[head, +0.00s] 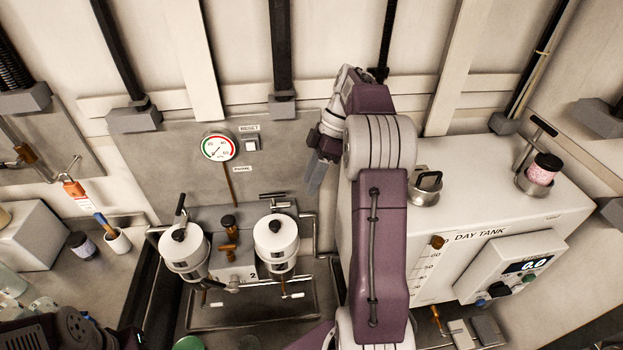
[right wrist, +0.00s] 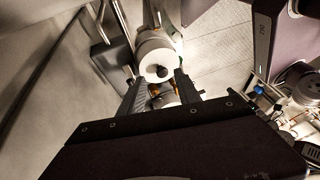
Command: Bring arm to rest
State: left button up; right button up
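My right arm reaches up the middle of the head view. Its gripper (head: 316,178) points down in front of the grey wall panel, to the right of the gauge and above the right-hand white canister. In the right wrist view the two dark fingers of this gripper (right wrist: 160,90) stand apart with nothing between them. White canisters show beyond the fingertips in that view, clear of them.
Two white lidded canisters (head: 183,252) (head: 276,243) stand by a grey block with brass fittings. A round gauge (head: 218,147) is on the panel behind. The day tank (head: 395,255) is close to the right of my arm, with a metal cup and pink jar (head: 543,170) on top.

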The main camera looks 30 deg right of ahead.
dwell(0.3)
jog(key=a+r+n, duration=0.2)
jog(key=a, duration=0.4)
jog(key=s+a+f+g+h, duration=0.2)
jog(key=s+a+f, duration=0.2)
jog(key=s+a, duration=0.4)
jog(key=s+f+m+t+h, duration=0.2)
jog(key=s+f+m, duration=0.3)
jog(key=f+m, duration=0.6)
jog(key=m+t, duration=0.1)
jog(key=m, duration=0.2)
jog(key=shift+f+m+h, duration=0.4)
